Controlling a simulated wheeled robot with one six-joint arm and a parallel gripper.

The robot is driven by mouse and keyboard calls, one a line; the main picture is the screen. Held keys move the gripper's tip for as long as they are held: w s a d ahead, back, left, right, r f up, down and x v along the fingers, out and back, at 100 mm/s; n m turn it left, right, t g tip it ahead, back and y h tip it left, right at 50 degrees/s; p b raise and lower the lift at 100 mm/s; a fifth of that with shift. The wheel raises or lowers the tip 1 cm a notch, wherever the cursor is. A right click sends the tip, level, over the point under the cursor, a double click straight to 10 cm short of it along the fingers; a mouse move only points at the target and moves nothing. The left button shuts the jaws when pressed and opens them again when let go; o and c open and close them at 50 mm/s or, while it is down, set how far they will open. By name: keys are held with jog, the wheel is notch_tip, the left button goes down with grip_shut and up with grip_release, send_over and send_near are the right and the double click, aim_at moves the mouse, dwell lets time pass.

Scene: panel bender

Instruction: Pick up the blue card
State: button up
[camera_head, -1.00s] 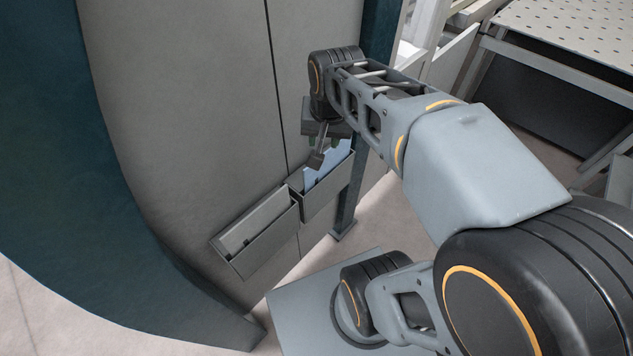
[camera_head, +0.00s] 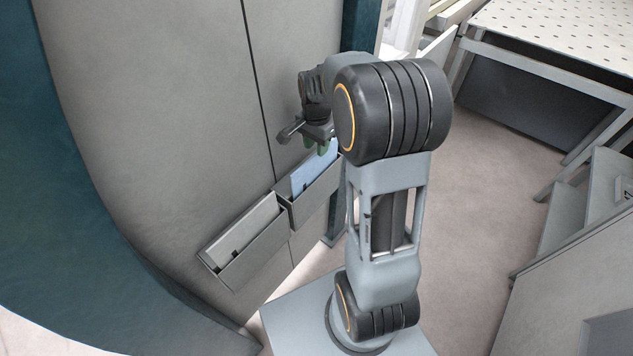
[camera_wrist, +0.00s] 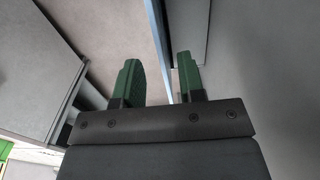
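The blue card (camera_head: 312,172) stands upright in the right-hand grey holder (camera_head: 318,203) on the machine's side panel. Its upper part shows above the holder's front wall, and its right end is partly hidden by my gripper and arm. My gripper (camera_head: 323,145) is just above the card's right end. In the wrist view, my gripper (camera_wrist: 160,80) is open, with its green fingers apart. The card's blue edge (camera_wrist: 160,35) shows as a narrow strip in the gap between the fingers. I see no finger touching it.
A left-hand grey holder (camera_head: 252,258) with a pale grey card (camera_head: 243,228) is beside it. The grey panel (camera_head: 165,100) rises close behind both holders. A perforated table (camera_head: 560,40) stands at the back right. The floor (camera_head: 480,190) between is clear.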

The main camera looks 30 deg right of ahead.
aim_at(316, 159)
jog(key=shift+f+p, duration=0.65)
jog(key=shift+f, duration=2.35)
grip_shut()
